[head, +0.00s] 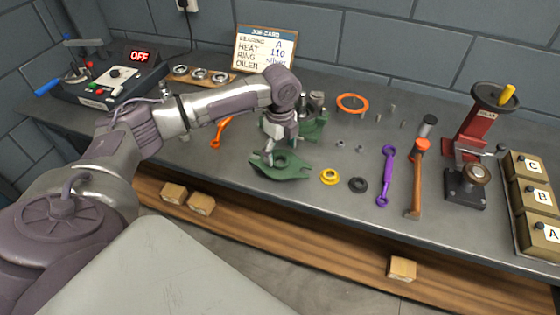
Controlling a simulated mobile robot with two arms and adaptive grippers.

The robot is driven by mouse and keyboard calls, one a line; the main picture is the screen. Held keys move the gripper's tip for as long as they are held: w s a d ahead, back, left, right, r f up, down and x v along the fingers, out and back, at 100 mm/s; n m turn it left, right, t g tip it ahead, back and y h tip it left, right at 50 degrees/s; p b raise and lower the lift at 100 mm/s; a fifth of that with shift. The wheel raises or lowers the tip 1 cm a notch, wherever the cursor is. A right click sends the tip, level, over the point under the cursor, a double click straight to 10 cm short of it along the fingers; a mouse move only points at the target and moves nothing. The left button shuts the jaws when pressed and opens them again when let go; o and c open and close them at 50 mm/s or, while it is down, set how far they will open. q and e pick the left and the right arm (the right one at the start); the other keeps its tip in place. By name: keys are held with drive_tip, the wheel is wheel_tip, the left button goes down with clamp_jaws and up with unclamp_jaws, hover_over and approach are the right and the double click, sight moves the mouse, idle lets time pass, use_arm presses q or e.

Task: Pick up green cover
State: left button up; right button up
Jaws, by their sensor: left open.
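A green flat casing part with a round opening (293,170) lies near the front edge of the workbench. A second green casing part (313,130) stands just behind it, partly hidden by my left arm. I cannot tell for sure which of the two is the cover. My left gripper (268,160) is open and points down at the left side of the front green part. Whether its fingers touch that part cannot be made out. My right gripper does not show.
A yellow ring (329,177) and a black ring (358,184) lie right of the front part. An orange ring (352,103) lies behind.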

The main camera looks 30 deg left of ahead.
sight(280, 163)
use_arm(q)
drive_tip(key=shift+f, duration=1.5)
clamp_jaws()
drive_tip(key=shift+r, duration=0.1)
